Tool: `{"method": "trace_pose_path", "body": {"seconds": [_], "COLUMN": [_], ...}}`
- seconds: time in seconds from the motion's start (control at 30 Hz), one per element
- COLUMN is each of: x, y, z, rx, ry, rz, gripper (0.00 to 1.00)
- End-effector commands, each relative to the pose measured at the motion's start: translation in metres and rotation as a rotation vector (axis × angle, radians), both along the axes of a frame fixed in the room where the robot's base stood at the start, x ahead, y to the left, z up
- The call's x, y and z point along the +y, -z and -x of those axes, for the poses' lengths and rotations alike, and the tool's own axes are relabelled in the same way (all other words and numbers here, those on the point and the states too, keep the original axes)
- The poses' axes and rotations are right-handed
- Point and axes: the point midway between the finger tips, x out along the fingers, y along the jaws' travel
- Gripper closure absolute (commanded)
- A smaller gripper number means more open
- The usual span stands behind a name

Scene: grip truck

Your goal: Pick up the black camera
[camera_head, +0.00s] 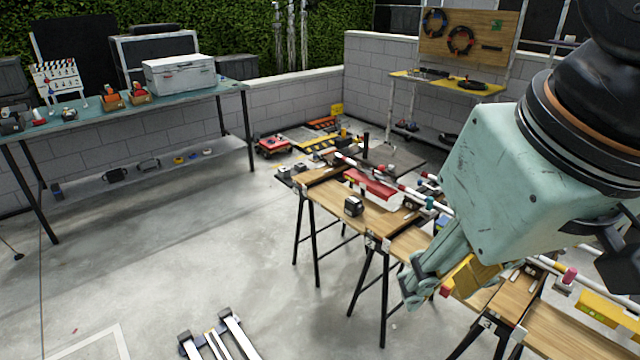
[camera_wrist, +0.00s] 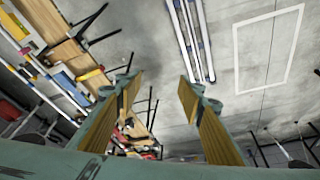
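A small black boxy object (camera_head: 353,206) sits on the wooden trestle table (camera_head: 330,200) near the middle of the head view; it may be the black camera, but it is too small to be sure. Another dark, camera-like object (camera_head: 12,125) is at the left end of the teal table. My gripper (camera_head: 428,292) is to the right of and nearer than the boxy object, clear of it. In the wrist view its two fingers (camera_wrist: 156,88) are spread apart with nothing between them. I cannot pick out a black camera in the wrist view.
The teal table (camera_head: 222,88) carries a white case (camera_head: 180,74), a clapperboard and orange items. A red-and-white object (camera_head: 375,188) and white rails crowd the trestle table behind the boxy object. White rails (camera_head: 222,338) lie on the floor. The concrete floor at centre-left is clear.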

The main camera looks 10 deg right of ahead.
Motion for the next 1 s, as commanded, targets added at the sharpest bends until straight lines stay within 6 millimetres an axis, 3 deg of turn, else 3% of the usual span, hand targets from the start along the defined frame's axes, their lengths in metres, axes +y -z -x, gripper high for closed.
{"method": "trace_pose_path", "body": {"seconds": [0.27,0.67,1.0], "x": [0.000,0.000,-0.003], "y": [0.000,-0.002,-0.020], "z": [0.000,-0.003,-0.037], "rx": [0.000,0.001,0.013], "ry": [0.000,0.003,0.043], "rz": [0.000,-0.001,-0.009], "gripper": [0.40,0.40,0.40]}}
